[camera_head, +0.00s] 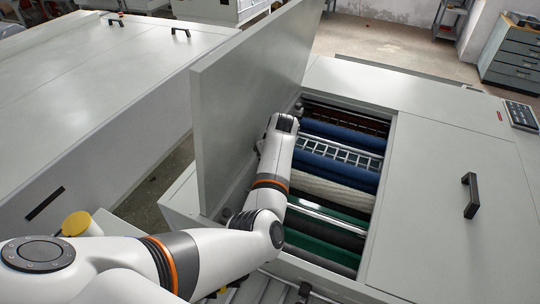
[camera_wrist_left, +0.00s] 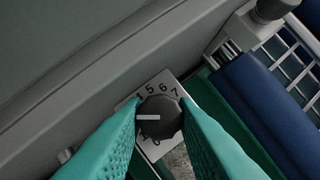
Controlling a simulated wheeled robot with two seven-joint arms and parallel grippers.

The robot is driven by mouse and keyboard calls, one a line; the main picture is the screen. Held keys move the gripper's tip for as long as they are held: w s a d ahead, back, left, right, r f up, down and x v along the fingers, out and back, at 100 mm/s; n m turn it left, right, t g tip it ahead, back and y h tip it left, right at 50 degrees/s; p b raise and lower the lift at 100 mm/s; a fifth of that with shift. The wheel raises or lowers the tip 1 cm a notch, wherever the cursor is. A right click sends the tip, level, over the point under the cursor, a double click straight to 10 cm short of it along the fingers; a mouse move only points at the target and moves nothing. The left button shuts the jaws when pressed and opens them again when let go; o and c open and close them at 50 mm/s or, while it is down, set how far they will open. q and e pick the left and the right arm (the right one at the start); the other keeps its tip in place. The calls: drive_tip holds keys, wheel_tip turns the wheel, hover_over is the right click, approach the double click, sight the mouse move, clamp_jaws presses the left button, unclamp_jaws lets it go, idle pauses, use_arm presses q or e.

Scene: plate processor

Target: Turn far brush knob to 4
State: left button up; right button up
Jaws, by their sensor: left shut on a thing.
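The brush knob (camera_wrist_left: 158,115) is a dark round dial with a white pointer mark in the left wrist view. It sits on a white scale plate (camera_wrist_left: 165,77) with digits around it; 5, 6 and 7 read clearly above. The white mark points left, below a partly covered digit that looks like 4. My left gripper (camera_wrist_left: 161,104) has teal fingers on both sides of the knob and is shut on it. The left finger hides the digits at the mark's tip. In the head view my left arm reaches into the open machine; knob and fingers are hidden there.
The opened lid (camera_head: 245,90) stands upright just left of my arm. Blue, white and green rollers (camera_head: 335,195) lie right of it in the bay. A closed cover with a black handle (camera_head: 470,195) is farther right. A blue roller (camera_wrist_left: 265,105) runs close to the knob's right.

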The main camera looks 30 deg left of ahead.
use_arm(q)
drive_tip(key=o, duration=1)
